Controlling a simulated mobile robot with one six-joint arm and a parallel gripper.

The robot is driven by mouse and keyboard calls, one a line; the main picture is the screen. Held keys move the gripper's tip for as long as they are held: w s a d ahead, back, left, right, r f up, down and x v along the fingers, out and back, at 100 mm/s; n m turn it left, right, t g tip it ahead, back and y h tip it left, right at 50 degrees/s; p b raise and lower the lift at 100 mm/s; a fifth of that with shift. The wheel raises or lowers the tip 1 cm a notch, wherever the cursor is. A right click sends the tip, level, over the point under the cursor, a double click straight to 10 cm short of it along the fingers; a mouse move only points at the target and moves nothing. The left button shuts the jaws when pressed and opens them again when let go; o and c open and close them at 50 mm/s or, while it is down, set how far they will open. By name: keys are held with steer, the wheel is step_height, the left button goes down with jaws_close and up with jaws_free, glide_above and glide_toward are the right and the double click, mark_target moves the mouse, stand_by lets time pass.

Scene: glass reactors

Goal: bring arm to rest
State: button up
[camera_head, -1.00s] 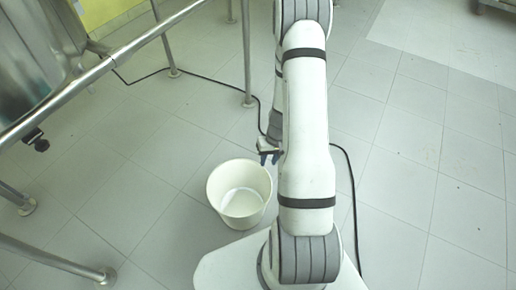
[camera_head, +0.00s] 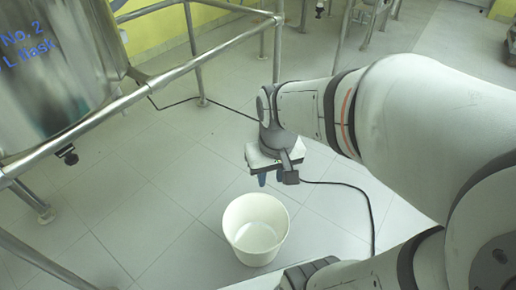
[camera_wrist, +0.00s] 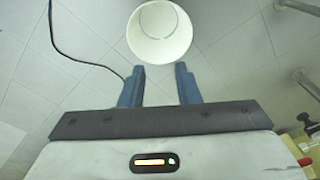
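My gripper (camera_head: 272,180) hangs at the end of my arm in the head view, above and slightly behind a white bucket, its blue fingers pointing down. In the wrist view, the two blue fingers of my gripper (camera_wrist: 160,70) stand apart with nothing between them. The gripper is open and empty. My arm reaches in from the right side of the head view, bent at the elbow.
The white bucket (camera_head: 255,229) stands on the tiled floor and looks empty; it also shows in the wrist view (camera_wrist: 160,33). A steel vessel (camera_head: 55,70) with metal rails (camera_head: 135,91) stands at the left. A black cable lies on the floor. Tiles left of the bucket are clear.

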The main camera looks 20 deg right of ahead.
steer(key=shift+s+a+r, duration=0.35)
steer(key=shift+s, duration=0.15)
step_height(320, 180, up, 33)
steer(key=t+p, duration=0.1)
steer(key=p, duration=2.8)
steer(key=shift+s+f+t+p, duration=0.2)
steer(key=shift+t+p, duration=0.1)
steer(key=shift+p, duration=0.1)
